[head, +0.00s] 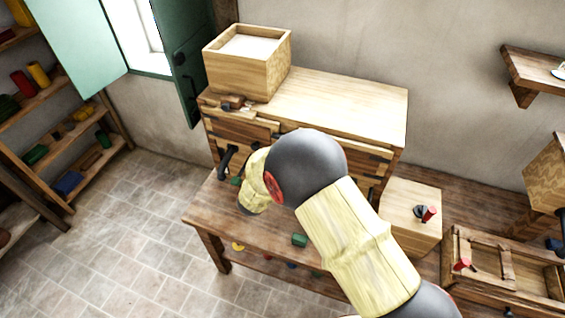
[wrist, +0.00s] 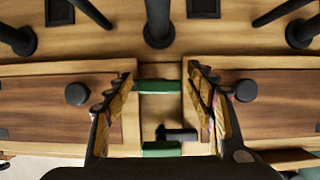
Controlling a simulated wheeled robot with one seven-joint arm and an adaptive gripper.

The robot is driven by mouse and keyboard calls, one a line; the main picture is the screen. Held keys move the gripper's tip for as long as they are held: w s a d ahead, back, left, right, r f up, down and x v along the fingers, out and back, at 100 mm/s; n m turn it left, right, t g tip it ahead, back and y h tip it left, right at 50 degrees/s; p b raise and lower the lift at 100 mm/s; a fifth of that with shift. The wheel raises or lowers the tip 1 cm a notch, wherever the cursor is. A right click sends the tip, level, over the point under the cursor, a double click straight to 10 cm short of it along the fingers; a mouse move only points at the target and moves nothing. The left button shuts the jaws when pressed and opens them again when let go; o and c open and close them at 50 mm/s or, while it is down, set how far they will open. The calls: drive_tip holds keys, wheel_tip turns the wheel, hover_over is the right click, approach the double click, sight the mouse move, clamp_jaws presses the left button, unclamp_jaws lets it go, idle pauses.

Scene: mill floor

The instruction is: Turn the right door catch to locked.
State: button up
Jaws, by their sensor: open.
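In the head view a wooden cabinet (head: 340,100) with dark hinges stands at the wall. My arm hides much of its front and my gripper. In the wrist view my gripper (wrist: 160,82) is open, with a finger on each side of a narrow wooden gap. A green piece (wrist: 158,87) lies across this gap between the fingers. Below it are a small black lever (wrist: 177,135) and another green piece (wrist: 161,149). Brown panels with black knobs lie left (wrist: 77,93) and right (wrist: 246,91). I cannot tell which part is the right door catch, or its setting.
A wooden box (head: 245,75) stands on the cabinet. A low bench (head: 205,208) stands in front, with a green block (head: 300,240) on it. A crate with a red-handled part (head: 428,214) is to the right. Black posts (wrist: 158,25) line the wrist view's top. The tiled floor is clear at left.

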drive_tip(key=v, duration=1.2)
idle(0.5)
